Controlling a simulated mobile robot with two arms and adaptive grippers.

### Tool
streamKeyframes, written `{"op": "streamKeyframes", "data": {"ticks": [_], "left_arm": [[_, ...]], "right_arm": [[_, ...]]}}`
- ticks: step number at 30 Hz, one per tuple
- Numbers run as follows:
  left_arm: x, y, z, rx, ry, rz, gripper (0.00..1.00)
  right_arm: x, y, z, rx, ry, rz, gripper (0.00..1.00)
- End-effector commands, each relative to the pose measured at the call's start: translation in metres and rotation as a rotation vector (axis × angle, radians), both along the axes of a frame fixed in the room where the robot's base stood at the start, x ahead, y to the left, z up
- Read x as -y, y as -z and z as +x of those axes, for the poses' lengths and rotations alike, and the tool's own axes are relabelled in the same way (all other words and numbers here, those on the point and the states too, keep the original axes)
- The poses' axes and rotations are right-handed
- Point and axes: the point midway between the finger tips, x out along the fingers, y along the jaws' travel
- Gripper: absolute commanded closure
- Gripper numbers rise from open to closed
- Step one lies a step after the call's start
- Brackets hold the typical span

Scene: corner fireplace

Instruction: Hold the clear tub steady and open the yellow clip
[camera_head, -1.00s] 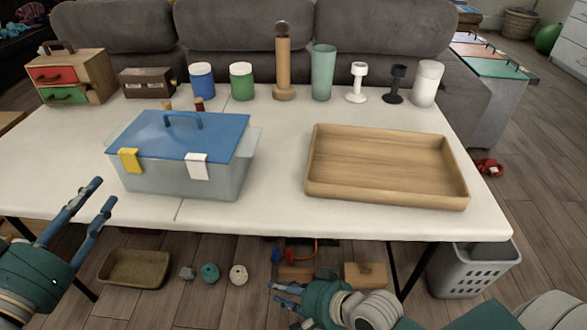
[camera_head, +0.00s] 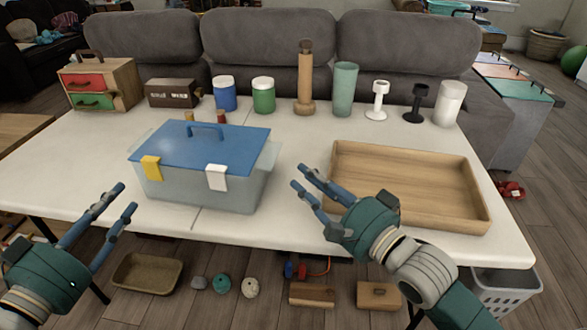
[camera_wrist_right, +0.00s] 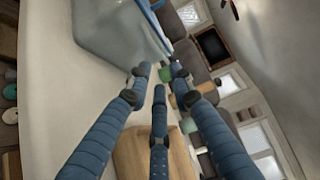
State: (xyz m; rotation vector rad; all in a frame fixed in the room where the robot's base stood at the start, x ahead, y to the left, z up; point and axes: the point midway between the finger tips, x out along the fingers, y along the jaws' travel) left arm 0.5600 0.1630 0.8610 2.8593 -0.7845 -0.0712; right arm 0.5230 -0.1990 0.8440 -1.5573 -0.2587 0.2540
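The clear tub (camera_head: 190,192) stands on the white table, left of the middle, with a blue lid (camera_head: 175,150) that has a handle on top. A yellow clip (camera_head: 151,168) is on its front edge at the left, and a white clip (camera_head: 216,178) is to the right; both hang down over the front wall. My left gripper (camera_head: 128,197) is open and empty in front of the table edge, below and left of the tub. My right gripper (camera_head: 297,177) is open and empty, to the right of the tub and apart from it. The right wrist view shows its spread fingers (camera_wrist_right: 160,78) with the tub (camera_wrist_right: 110,35) beyond.
A wooden tray (camera_head: 400,220) lies right of the tub, close to my right gripper. Along the back stand a small drawer box (camera_head: 122,85), a dark box (camera_head: 172,93), jars, a wooden cylinder (camera_head: 305,85), and cups. Bare table lies left of the tub.

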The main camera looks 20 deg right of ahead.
Motion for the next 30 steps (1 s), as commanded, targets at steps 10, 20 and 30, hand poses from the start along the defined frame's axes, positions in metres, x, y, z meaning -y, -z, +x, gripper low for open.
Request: {"op": "streamKeyframes", "data": {"ticks": [10, 20, 30], "left_arm": [[0.000, 0.000, 0.000, 0.000, 0.000, 0.000, 0.69], [0.000, 0.000, 0.000, 0.000, 0.000, 0.000, 0.69], [0.000, 0.000, 0.000, 0.000, 0.000, 0.000, 0.69]], "right_arm": [[-0.021, -0.001, 0.059, 0.000, -0.002, 0.002, 0.78], [-0.031, 0.000, 0.088, -0.003, -0.002, 0.001, 0.78], [-0.031, 0.001, 0.089, -0.003, -0.002, 0.001, 0.88]]}}
